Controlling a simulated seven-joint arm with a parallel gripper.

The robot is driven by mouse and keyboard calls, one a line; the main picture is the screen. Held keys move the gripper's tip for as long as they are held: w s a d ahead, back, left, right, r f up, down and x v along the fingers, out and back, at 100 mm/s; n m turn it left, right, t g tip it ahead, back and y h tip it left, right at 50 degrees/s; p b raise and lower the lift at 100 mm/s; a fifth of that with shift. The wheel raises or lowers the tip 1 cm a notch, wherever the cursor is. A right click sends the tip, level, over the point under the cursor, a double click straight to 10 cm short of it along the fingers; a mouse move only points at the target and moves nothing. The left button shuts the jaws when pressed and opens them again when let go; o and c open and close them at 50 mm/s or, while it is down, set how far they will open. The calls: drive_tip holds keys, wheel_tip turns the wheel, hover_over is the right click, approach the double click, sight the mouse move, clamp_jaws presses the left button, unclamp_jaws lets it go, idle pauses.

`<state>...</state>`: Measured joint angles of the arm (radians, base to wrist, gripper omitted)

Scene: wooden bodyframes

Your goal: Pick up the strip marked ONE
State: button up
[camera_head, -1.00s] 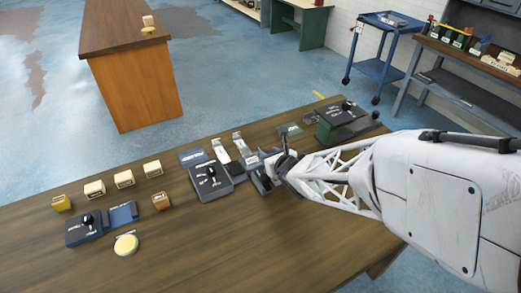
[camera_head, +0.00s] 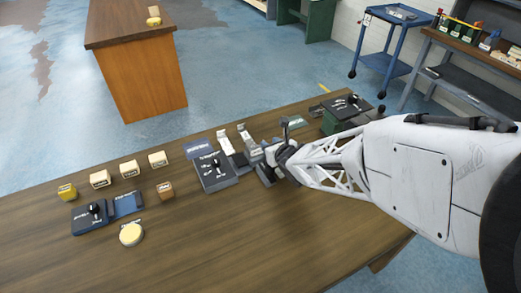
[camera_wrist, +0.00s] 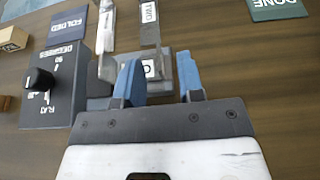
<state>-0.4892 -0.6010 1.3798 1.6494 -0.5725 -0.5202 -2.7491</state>
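My gripper (camera_wrist: 158,60) has two blue fingers, set apart, in the wrist view. Between and just beyond them is a grey piece with a white label (camera_wrist: 151,68); one letter like an O shows and the rest is unclear. I cannot tell whether the fingers touch it. A strip marked TWO (camera_wrist: 149,14) lies beyond. A pale metal strip (camera_wrist: 105,28) lies to the left, its marking unreadable. In the head view my gripper (camera_head: 266,167) is low over the table, right of two pale strips (camera_head: 225,142), and hides what is between its fingers.
A dark box with a knob, marked DEGREES (camera_wrist: 52,88), stands left of my gripper. A FOLDED plate (camera_wrist: 68,22) and a DONE plate (camera_wrist: 277,9) lie beyond. The front table (camera_head: 225,250) is clear.

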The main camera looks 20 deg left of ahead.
sight(258, 149)
drive_tip(key=shift+x, duration=2.6)
drive_tip(key=shift+r, duration=0.1)
clamp_jaws()
